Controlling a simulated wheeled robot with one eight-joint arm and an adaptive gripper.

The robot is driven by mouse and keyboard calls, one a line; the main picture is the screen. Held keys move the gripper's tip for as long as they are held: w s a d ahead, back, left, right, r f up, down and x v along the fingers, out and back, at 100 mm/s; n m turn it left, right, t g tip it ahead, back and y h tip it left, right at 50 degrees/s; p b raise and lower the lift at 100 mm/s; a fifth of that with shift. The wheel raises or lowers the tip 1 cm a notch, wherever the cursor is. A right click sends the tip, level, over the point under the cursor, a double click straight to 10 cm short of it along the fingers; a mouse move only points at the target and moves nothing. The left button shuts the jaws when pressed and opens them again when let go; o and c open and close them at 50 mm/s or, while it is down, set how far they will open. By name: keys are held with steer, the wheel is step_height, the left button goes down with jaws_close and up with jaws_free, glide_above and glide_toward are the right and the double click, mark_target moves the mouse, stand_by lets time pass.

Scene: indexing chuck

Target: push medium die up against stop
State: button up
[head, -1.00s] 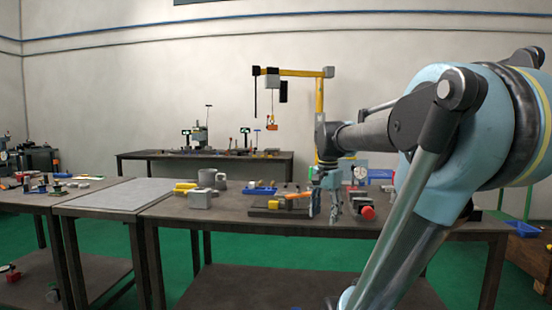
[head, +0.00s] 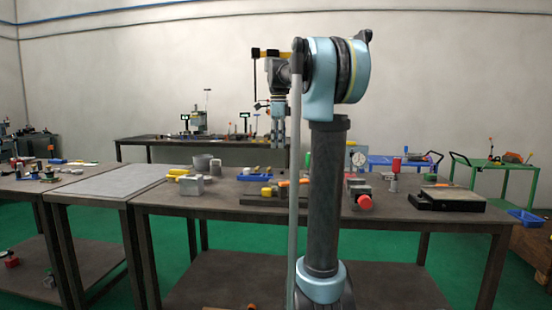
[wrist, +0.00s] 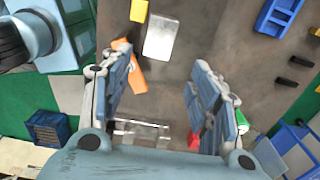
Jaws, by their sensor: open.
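My gripper (wrist: 161,57) is open and empty in the wrist view, its fingers apart above the table. In the head view my gripper (head: 278,138) hangs above the table behind my arm. Under it in the wrist view are a pale grey block (wrist: 161,37) and a yellow block (wrist: 139,10), apart from the fingers in height. An orange piece (wrist: 131,72) shows partly behind the left finger. In the head view a dark fixture plate (head: 255,200) carries a yellow piece (head: 266,192). I cannot tell which piece is the medium die or the stop.
On the table (head: 230,206) stand a grey box (head: 191,186), a mug (head: 215,167), a blue tray (head: 251,177), a red knob (head: 365,202) and a dial gauge (head: 358,159). A dark flat slab (head: 447,198) lies at the right. The table front is mostly clear.

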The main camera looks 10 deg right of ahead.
steer(key=f, duration=1.7)
steer(key=shift+d, duration=0.4)
jaws_close()
